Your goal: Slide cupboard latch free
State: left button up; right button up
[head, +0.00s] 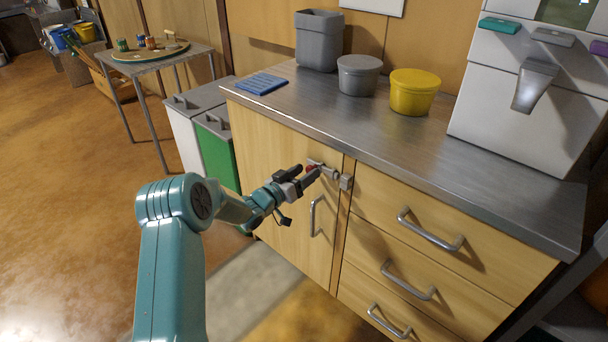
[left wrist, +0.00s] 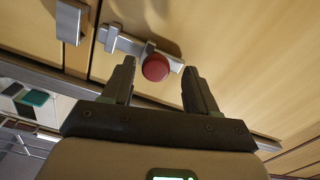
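The cupboard latch (head: 326,171) is a grey metal bar with a red knob (head: 311,168), high on the light wooden cupboard door (head: 285,205). In the left wrist view, the latch bar (left wrist: 124,43) lies across the door, with the red knob (left wrist: 155,68) on it. A metal catch block (left wrist: 70,22) sits on the frame; a gap shows between it and the bar's end. My left gripper (head: 307,176) is at the latch. Its fingers (left wrist: 158,68) are apart, one on each side of the knob, with visible space either side. My right gripper is out of view.
A vertical handle (head: 313,216) is on the door below the latch. Drawers with handles (head: 430,230) stand to the right. The metal counter (head: 400,140) overhangs above, carrying tubs and a dispenser. Bins (head: 214,140) stand left of the cupboard. Open floor lies further left.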

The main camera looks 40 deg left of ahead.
pick_arm(q)
jog(key=s+a+p, duration=0.1)
jog(key=s, duration=1.5)
jog(key=shift+s, duration=0.15)
jog(key=shift+a, duration=0.1)
